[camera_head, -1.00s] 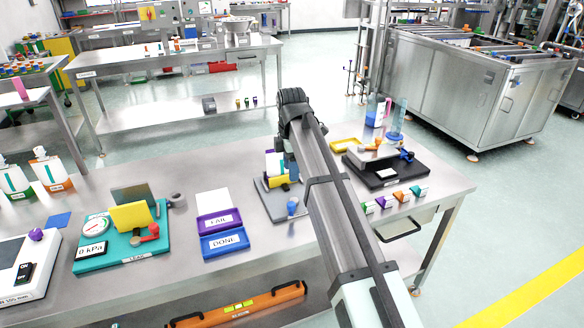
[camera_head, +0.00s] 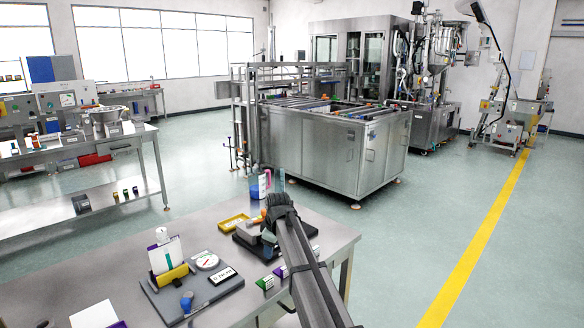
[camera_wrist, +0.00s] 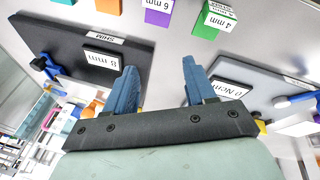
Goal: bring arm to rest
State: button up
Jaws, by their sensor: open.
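My gripper (camera_wrist: 162,85) shows in the wrist view with its two blue fingers spread apart and nothing between them. It hangs above the bench, between a black fixture base (camera_wrist: 75,50) with an "8 mm" readout and a grey fixture base (camera_wrist: 262,85) with a "0 N·cm" readout. In the head view my arm reaches up from the lower right.
Blue and pink containers (camera_head: 262,183) stand at the back. Open floor (camera_head: 410,230) lies to the right.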

jog(key=w+d+f+m, duration=0.1)
jog(key=d, duration=0.3)
jog(key=w+d+f+m+t, duration=0.1)
jog(key=w+d+m, duration=0.1)
jog(key=d, duration=0.3)
jog(key=w+d+f+m, duration=0.1)
jog(key=w+d+m, duration=0.1)
jog(key=d, duration=0.2)
jog(key=shift+d+f+t, duration=0.15)
jog(key=shift+f+t, duration=0.15)
jog(key=shift+f, duration=0.05)
jog(key=s+d+f+m, duration=0.4)
jog(key=d+f+m, duration=0.1)
jog(key=d+f, duration=0.8)
jog(key=s+a+f+m+g+h, duration=0.1)
jog(key=s+f+g, duration=0.1)
jog(key=s+f, duration=1)
jog(key=s+a+f+m+g, duration=0.1)
jog(key=s+f+g, duration=0.2)
jog(key=s+f, duration=1.1)
jog(key=s+f+g, duration=0.3)
jog(key=s, duration=1.5)
jog(key=s+f+m+g, duration=0.1)
jog(key=s+f+g, duration=0.2)
jog(key=s, duration=1.5)
jog(key=shift+s+a+f+m+g, duration=0.25)
jog(key=shift+f+m+g, duration=0.05)
jog(key=shift+f, duration=0.1)
